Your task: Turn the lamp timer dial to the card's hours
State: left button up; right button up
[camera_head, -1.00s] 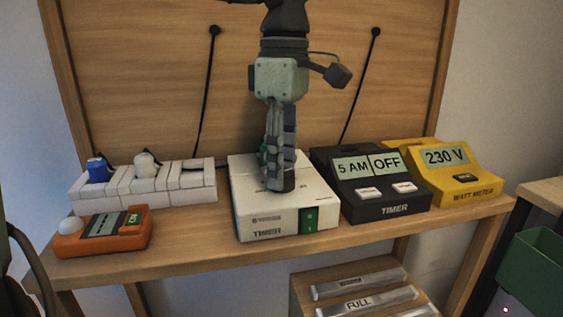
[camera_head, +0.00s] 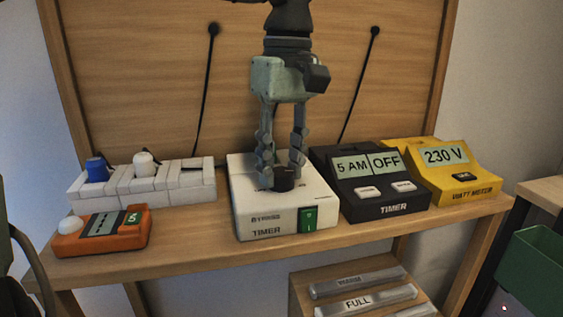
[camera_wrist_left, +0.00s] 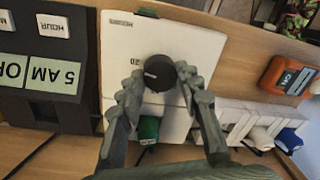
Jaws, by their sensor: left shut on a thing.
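The white timer box (camera_head: 270,224) stands on the wooden shelf, with a black round dial (camera_head: 283,179) on its top. My left gripper (camera_head: 281,166) points down from above, one finger on each side of the dial, and is shut on it. The wrist view shows the dial (camera_wrist_left: 160,72) between the two fingertips (camera_wrist_left: 158,90), with a light mark on its top. A green part (camera_wrist_left: 148,128) of the box shows behind the dial. The dial's scale is mostly hidden or too small to read. I cannot make out an hours card. My right gripper is not in view.
A black timer (camera_head: 378,207) reading "5 AM" and "OFF" stands close on the right, then a yellow watt meter (camera_head: 463,191) reading "230 V". A white power strip (camera_head: 135,185) and an orange device (camera_head: 100,240) are on the left. Two black cords hang behind.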

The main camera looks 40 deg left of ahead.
aim_at(285, 170)
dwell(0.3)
pick_arm(q)
jog(key=o, duration=1.2)
jog(key=shift+c, duration=0.2)
notch_tip(285, 170, up, 12)
jog(key=shift+w, duration=0.35)
jog(key=shift+d, duration=0.15)
